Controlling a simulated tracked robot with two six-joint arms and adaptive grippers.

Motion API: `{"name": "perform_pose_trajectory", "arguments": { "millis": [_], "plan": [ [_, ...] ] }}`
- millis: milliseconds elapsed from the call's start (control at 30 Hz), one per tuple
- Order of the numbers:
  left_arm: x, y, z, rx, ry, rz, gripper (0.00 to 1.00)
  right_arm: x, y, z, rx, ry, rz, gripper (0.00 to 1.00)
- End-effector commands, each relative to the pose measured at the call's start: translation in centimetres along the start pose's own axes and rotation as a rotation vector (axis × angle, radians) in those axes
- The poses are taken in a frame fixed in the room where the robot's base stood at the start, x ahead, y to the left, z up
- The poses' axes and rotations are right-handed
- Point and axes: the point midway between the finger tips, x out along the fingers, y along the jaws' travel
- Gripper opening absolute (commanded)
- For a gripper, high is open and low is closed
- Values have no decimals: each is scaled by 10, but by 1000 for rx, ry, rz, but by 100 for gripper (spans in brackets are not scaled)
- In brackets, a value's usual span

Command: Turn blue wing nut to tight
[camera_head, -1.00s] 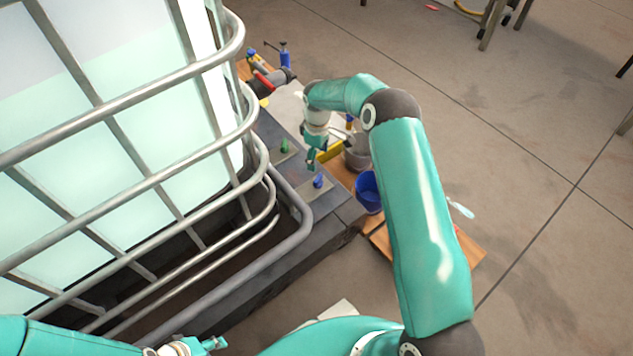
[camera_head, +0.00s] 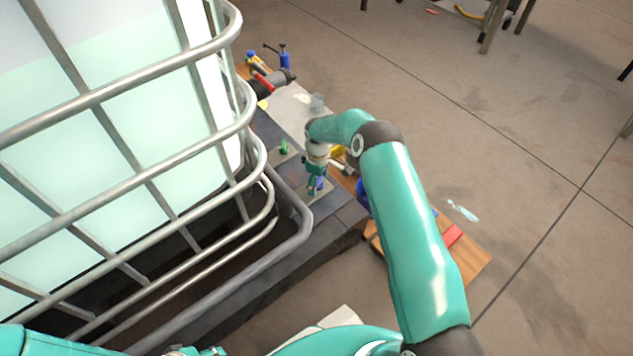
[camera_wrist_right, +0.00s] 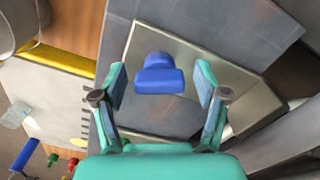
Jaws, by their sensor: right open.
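The blue wing nut (camera_wrist_right: 160,78) sits on a light metal plate (camera_wrist_right: 208,60) in the right wrist view. In the head view it (camera_head: 319,184) is partly hidden by my right gripper (camera_head: 315,188). My right gripper (camera_wrist_right: 161,74) is open, with one finger on each side of the wing nut and a gap to both. It also shows that nothing is held. My left gripper (camera_head: 208,352) is only just in view at the bottom edge of the head view, and its jaws cannot be made out.
A green wing nut (camera_head: 284,147) stands on another plate farther back. A caged tank (camera_head: 110,110) fills the left side, its rails close to the plates. A blue bucket (camera_head: 362,195) is partly behind my right arm. A wooden board (camera_head: 473,262) lies on the open floor.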

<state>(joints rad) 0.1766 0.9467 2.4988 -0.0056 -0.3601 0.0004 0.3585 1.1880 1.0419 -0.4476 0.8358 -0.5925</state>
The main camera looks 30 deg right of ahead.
Motion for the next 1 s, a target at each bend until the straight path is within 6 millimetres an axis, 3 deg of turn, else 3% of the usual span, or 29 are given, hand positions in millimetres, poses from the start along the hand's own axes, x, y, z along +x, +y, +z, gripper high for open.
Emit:
{"name": "perform_pose_trajectory", "arguments": {
  "millis": [33, 367, 400, 767, 1000],
  "plan": [
    [0, 0, 0, 0, 0, 0, 40, 0, 0, 0, 0, 0, 0, 71],
    [0, 0, 0, 0, 0, 0, 40, 0, 0, 0, 0, 0, 0, 16],
    [0, -1, 0, -4, 2, 0, 40, -1, -7, -5, -6, 0, -1, 12],
    [3, -1, 0, 0, 0, 0, 40, 0, -1, -1, 52, 1, -3, 12],
    [10, -4, 0, 0, 0, 0, 40, 1, -1, -1, 190, 0, -2, 12]
  ]
}}
